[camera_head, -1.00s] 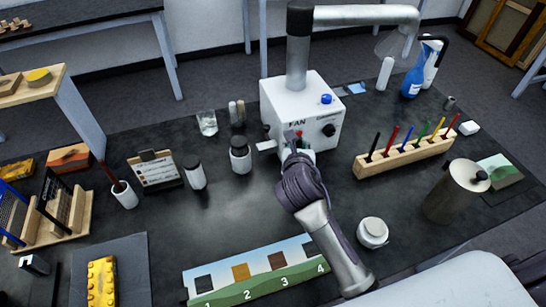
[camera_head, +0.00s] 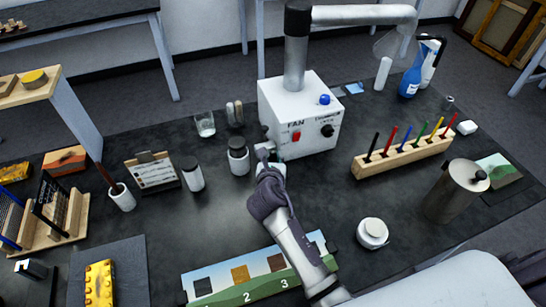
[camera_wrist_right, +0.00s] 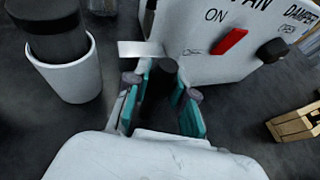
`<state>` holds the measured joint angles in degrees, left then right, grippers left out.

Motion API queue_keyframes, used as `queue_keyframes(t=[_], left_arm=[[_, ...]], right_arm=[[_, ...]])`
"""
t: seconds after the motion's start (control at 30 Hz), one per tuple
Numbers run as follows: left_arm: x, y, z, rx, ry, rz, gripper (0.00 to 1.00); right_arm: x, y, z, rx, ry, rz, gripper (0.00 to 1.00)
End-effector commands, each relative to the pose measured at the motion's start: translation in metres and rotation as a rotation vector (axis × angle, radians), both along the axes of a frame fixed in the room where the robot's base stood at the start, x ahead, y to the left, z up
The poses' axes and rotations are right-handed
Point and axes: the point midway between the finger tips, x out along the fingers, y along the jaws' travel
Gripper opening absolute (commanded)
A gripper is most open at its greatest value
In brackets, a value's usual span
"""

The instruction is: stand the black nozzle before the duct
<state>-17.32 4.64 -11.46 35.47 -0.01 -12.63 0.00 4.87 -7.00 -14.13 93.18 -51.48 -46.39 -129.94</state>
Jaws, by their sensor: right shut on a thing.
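My right gripper (camera_head: 265,158) is at the left front corner of the white fan box (camera_head: 300,118). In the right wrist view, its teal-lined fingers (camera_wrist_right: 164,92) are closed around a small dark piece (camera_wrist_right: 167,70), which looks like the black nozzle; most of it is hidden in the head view. A pale flat bar (camera_wrist_right: 140,49) lies just beyond the fingertips, beside the box; I cannot tell whether they touch. The silver duct (camera_head: 297,62) rises from the box top and bends right to a clear hood (camera_head: 393,45). My left gripper is out of view.
A wooden rack of coloured pens (camera_head: 405,155) and a metal canister (camera_head: 455,192) stand right. A numbered strip (camera_head: 245,285) lies in front. Bare dark tabletop lies between.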

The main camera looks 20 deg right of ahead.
Motion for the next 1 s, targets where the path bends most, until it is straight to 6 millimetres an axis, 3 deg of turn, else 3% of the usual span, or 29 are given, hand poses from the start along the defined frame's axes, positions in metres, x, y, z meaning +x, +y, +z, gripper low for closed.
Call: queue_keyframes(t=[0.1, 0.13, 0.27, 0.63, 0.77, 1.0], left_arm=[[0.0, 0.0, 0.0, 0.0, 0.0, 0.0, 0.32], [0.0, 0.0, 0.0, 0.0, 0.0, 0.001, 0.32], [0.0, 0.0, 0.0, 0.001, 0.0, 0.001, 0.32], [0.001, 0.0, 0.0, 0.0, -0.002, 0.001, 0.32], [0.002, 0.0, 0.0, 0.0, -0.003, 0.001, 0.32], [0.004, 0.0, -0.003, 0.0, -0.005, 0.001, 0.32]], right_arm=[[0.0, 0.0, -0.003, -0.001, 0.0, 0.0, 0.0], [0.0, 0.0, -0.003, 0.0, 0.0, 0.0, 0.28], [0.0, 0.0, -0.003, 0.0, 0.0, 0.0, 0.49], [-0.002, 0.001, 0.001, 0.0, 0.0, 0.0, 0.49], [-0.018, 0.007, 0.008, -0.001, 0.0, 0.001, 0.49], [-0.063, 0.024, 0.027, 0.0, 0.0, 0.001, 0.49]])
